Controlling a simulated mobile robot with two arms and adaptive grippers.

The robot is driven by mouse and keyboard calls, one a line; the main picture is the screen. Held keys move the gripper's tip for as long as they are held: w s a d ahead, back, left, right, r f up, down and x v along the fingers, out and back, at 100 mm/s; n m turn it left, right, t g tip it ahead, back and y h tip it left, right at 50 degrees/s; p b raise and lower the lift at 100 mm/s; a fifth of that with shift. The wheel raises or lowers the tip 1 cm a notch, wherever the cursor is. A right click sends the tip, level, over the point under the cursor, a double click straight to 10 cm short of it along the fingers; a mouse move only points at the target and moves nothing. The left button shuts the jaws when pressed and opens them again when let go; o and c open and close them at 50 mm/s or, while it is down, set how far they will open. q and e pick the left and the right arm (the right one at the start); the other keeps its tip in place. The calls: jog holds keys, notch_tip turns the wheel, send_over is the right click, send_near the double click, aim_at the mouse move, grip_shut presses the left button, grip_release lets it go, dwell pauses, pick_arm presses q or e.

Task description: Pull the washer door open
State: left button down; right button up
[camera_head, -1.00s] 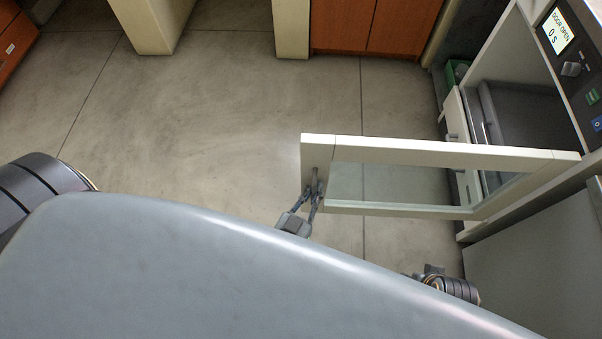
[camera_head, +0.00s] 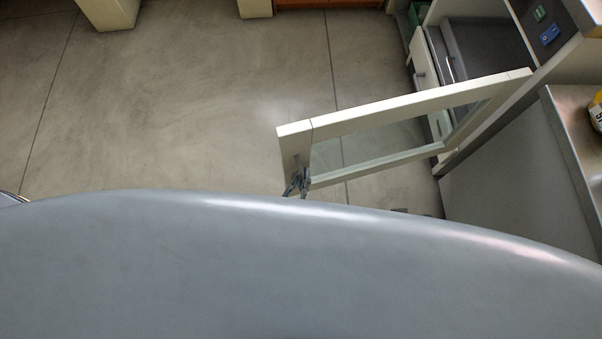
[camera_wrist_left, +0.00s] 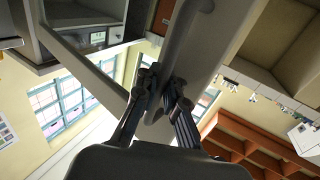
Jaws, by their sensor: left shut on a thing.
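The washer door (camera_head: 405,108) is a white frame with a glass pane. It stands open, swung out from the washer (camera_head: 433,75) on the right, with its hinged end at the right. My left gripper (camera_head: 297,184) is shut on the door handle (camera_head: 297,163) at the door's free left end. In the left wrist view, the fingers of this gripper (camera_wrist_left: 163,85) close around the long handle (camera_wrist_left: 182,40) on the door (camera_wrist_left: 215,45). My grey body hides the lower half of the head view and most of the left arm. My right gripper does not show clearly.
A steel counter (camera_head: 577,125) with a yellow-labelled item (camera_head: 597,112) is at the right edge. A dark control panel (camera_head: 545,25) is at the upper right. Open grey floor (camera_head: 180,100) lies left of the door. Orange cabinets (camera_head: 325,3) are at the top.

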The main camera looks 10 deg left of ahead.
pick_arm(q)
jog(key=c, duration=1.4)
grip_release()
jog(key=shift+a, duration=0.4)
jog(key=shift+s, duration=0.1)
jog(key=shift+d, duration=0.15)
jog(key=v, duration=1.2)
